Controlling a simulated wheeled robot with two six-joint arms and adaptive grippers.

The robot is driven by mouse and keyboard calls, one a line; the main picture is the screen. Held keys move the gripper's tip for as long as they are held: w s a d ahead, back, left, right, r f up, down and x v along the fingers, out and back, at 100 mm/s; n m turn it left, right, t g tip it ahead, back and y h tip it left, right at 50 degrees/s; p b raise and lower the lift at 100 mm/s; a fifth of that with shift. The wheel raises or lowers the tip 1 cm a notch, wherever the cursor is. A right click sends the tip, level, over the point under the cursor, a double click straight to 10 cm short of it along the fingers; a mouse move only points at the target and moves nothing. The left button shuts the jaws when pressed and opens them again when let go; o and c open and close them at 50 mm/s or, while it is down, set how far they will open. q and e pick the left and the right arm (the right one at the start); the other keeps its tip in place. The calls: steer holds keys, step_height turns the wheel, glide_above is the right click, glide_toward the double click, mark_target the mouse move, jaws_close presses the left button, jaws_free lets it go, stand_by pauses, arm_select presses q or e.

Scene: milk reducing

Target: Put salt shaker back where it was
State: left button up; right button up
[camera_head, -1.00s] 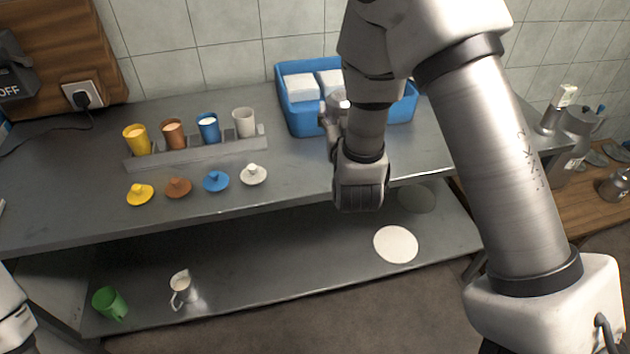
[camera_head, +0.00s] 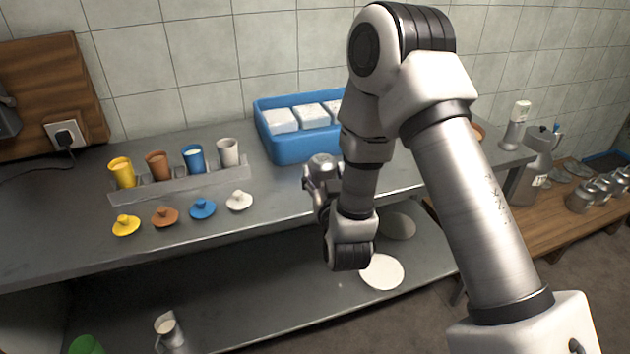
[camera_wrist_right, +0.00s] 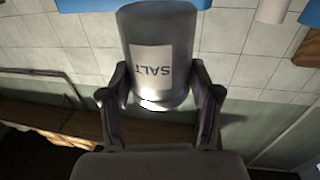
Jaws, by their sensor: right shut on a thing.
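The salt shaker (camera_wrist_right: 160,50) is a grey metal cylinder with a white "SALT" label, which appears upside down in the right wrist view. My right gripper (camera_wrist_right: 160,102) is shut on it, one finger on each side. In the head view the right gripper (camera_head: 314,188) is at the front right of the blue crate, over the grey counter. The rounded top of the shaker (camera_head: 322,163) shows there, partly hidden by the gripper. My left gripper is out of view.
The blue crate (camera_head: 290,150) holds white packages. Coloured cups stand in a grey rack (camera_head: 178,184), with lids before it. A pitcher (camera_head: 168,328) and white discs (camera_head: 382,272) are on the lower shelf. Metal containers (camera_head: 600,188) stand on a wooden table (camera_head: 550,222) at right.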

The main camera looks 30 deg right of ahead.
steer(key=p+x, duration=0.1)
steer(key=x, duration=0.6)
steer(key=shift+w+f, duration=0.15)
steer(key=shift+w, duration=0.25)
step_height(320, 180, down, 4)
steer(key=shift+w+r, duration=0.15)
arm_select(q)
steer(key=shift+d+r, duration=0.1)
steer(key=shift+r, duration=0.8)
arm_select(e)
steer(key=o, duration=1.4)
steer(key=shift+c, duration=0.2)
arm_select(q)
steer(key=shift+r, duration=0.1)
